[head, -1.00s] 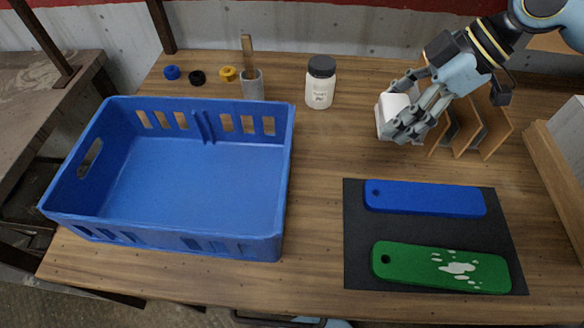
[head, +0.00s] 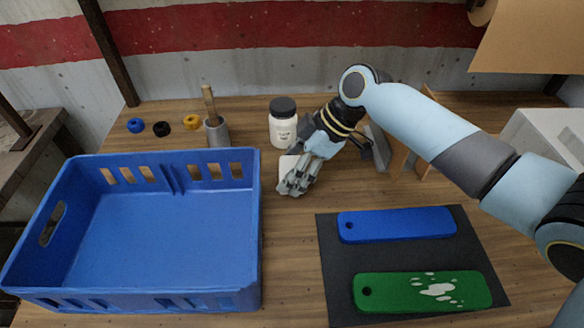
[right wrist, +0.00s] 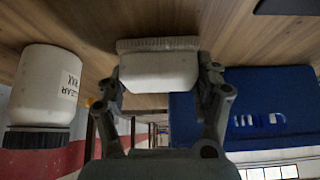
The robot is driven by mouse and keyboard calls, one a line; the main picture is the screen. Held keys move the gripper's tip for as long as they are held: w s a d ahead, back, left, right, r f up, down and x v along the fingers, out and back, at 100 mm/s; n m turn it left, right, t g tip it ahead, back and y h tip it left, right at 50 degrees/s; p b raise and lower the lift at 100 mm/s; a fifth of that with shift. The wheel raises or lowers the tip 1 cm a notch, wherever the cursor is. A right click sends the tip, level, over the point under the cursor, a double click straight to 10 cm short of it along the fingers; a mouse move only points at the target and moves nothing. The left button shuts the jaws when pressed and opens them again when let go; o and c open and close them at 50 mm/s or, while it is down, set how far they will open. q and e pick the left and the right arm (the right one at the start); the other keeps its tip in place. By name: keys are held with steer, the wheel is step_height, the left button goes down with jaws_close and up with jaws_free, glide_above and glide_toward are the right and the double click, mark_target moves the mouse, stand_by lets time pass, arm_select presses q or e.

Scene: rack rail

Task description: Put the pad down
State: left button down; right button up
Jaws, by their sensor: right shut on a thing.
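The pad is a white block with a grey fuzzy face. In the right wrist view the pad (right wrist: 160,70) sits between the two fingers of my right gripper (right wrist: 163,85), its grey face toward the wooden tabletop. In the head view my right gripper (head: 291,187) is shut on the pad (head: 286,166), just right of the blue crate and in front of the white jar. The gripper hides part of the pad there. I cannot tell whether the pad touches the table. My left gripper is not in view.
The blue crate (head: 258,215) stands empty at left. The white jar (head: 283,128) with a black lid stands behind the gripper. A dark mat (head: 338,259) holds a blue board (head: 395,224) and a green, white-spotted board (head: 400,292). A grey cup (head: 217,134) stands behind the crate.

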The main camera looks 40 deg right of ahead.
steer(key=shift+f, duration=0.35)
steer(key=shift+f, duration=0.15)
steer(key=o, duration=1.3)
steer(key=v, duration=1.2)
steer(key=shift+b, duration=0.4)
